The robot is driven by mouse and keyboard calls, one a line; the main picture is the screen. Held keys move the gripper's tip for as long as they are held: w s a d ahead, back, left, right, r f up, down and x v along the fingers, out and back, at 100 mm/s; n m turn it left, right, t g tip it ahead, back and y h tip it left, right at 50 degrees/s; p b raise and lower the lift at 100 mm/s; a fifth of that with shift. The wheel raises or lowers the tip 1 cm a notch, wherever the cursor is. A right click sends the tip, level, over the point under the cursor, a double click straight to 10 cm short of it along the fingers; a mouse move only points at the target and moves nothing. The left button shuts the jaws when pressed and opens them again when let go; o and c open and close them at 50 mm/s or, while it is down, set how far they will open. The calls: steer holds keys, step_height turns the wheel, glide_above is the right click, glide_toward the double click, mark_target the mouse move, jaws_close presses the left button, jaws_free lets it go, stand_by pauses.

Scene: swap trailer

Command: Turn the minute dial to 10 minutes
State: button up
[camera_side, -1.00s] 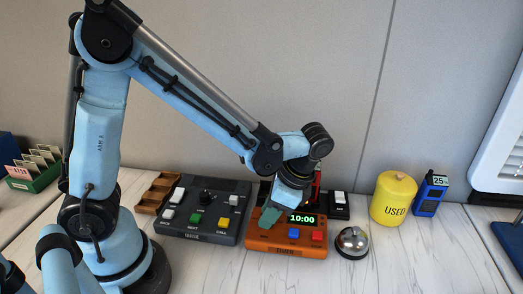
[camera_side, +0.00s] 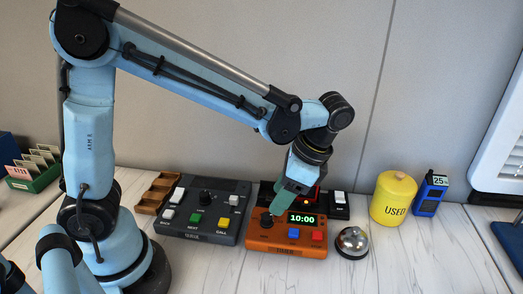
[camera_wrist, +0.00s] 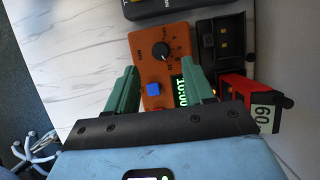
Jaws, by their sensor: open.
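The orange timer box (camera_side: 262,240) stands on the table in the side view, and its green display (camera_side: 302,219) reads 10:00. Its black minute dial (camera_side: 267,220) is at the left of its top face. The dial with a white pointer line also shows in the wrist view (camera_wrist: 160,50). My gripper (camera_side: 283,212) is above the box, pointing down. In the wrist view its two green fingers (camera_wrist: 158,85) are spread apart with nothing between them, and the dial lies beyond their tips, apart from them.
A grey button panel (camera_side: 205,210) stands left of the timer. A silver bell (camera_side: 352,241), a yellow "USED" canister (camera_side: 393,200) and a blue meter (camera_side: 430,194) stand to the right. A black unit with a red part (camera_wrist: 235,88) is close beside the timer. The front table is clear.

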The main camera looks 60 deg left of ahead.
steer(key=shift+v, duration=3)
steer(key=s+a+f+n+t+h, duration=0.1)
steer(key=s+a+n+t+h, duration=0.2)
steer(key=a+n+t, duration=0.5)
steer(key=shift+s+a+f+n+t, duration=0.3)
steer(key=shift+s+f+n+t, duration=0.15)
steer(key=shift+t, duration=0.75)
steer(key=shift+r, duration=0.1)
steer(key=shift+c, duration=0.2)
